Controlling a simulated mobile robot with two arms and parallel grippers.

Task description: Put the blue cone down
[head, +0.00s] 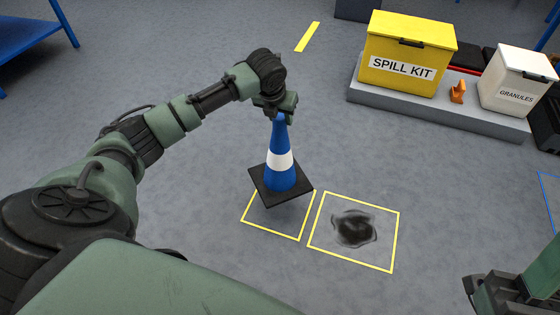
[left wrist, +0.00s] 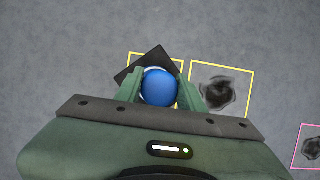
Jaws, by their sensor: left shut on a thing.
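The blue cone (head: 281,150) has a white band and a square black base (head: 279,186). It is upright in the head view. My left gripper (head: 279,106) is shut on the cone's top, and the wrist view shows the blue tip (left wrist: 159,87) between the fingers. The base hangs over the left yellow outlined square (head: 270,233), turned at an angle to it and covering its far part. It looks slightly above the floor, though the exact gap is hard to tell. My right gripper (head: 483,290) shows only in part at the lower right edge.
A second yellow square (head: 394,240) to the right surrounds a dark stain (head: 354,229). A grey platform (head: 430,113) at the back right bears a yellow spill kit box (head: 408,52) and a white granules box (head: 516,80). The floor left of the cone is clear.

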